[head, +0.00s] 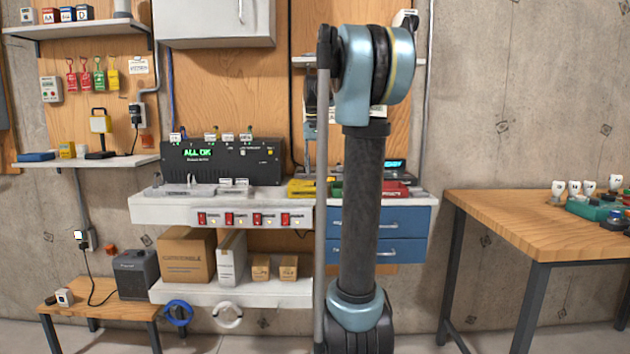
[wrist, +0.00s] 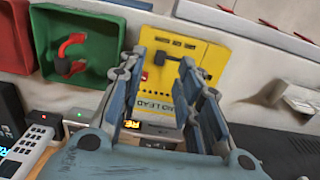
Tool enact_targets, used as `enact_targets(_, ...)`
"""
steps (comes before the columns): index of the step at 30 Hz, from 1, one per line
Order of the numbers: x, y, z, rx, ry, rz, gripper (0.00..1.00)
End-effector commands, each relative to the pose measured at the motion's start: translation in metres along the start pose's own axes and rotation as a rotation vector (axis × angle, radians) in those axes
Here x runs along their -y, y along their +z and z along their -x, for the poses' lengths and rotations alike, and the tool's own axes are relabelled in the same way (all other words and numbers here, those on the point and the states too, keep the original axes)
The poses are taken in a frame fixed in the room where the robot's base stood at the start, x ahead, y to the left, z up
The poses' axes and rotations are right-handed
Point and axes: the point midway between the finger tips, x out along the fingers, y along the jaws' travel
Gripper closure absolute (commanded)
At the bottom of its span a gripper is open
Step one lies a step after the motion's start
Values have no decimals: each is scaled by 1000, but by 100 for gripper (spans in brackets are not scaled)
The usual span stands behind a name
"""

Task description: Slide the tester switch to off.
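A yellow panel-like device (wrist: 200,55), which I take to be the tester, lies under my gripper in the wrist view. It bears lettering that reads like "NO LEAD". In the head view a yellow thing (head: 301,188) on the bench, left of my arm, seems to be the same device. My gripper (wrist: 172,62) is open, its two fingers apart over the yellow device with nothing seen between them. In the head view my arm hides it.
A green bin (wrist: 82,45) holding a red clip-like thing and a red bin (wrist: 15,35) sit beside the yellow device. The black "ALL OK" box (head: 222,162) stands on the white bench (head: 170,210).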

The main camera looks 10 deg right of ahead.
Motion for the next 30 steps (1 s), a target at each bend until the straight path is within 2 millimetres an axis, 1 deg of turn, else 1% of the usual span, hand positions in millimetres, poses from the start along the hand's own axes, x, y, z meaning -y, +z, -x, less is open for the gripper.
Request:
enact_targets(1, 0, 0, -9, 0, 0, 0, 68)
enact_targets(3, 0, 0, -18, 0, 0, 0, 68)
enact_targets(9, 0, 0, -36, 0, 0, 0, 68)
enact_targets(14, 0, 0, -41, 0, 0, 0, 68)
enact_targets(20, 0, 0, -42, 0, 0, 0, 68)
enact_targets(21, 0, 0, -42, 0, 0, 0, 71)
enact_targets(23, 0, 0, -42, 0, 0, 0, 84)
enact_targets(24, 0, 0, -42, 0, 0, 0, 93)
enact_targets(25, 0, 0, -41, 0, 0, 0, 100)
enact_targets(30, 0, 0, -41, 0, 0, 0, 100)
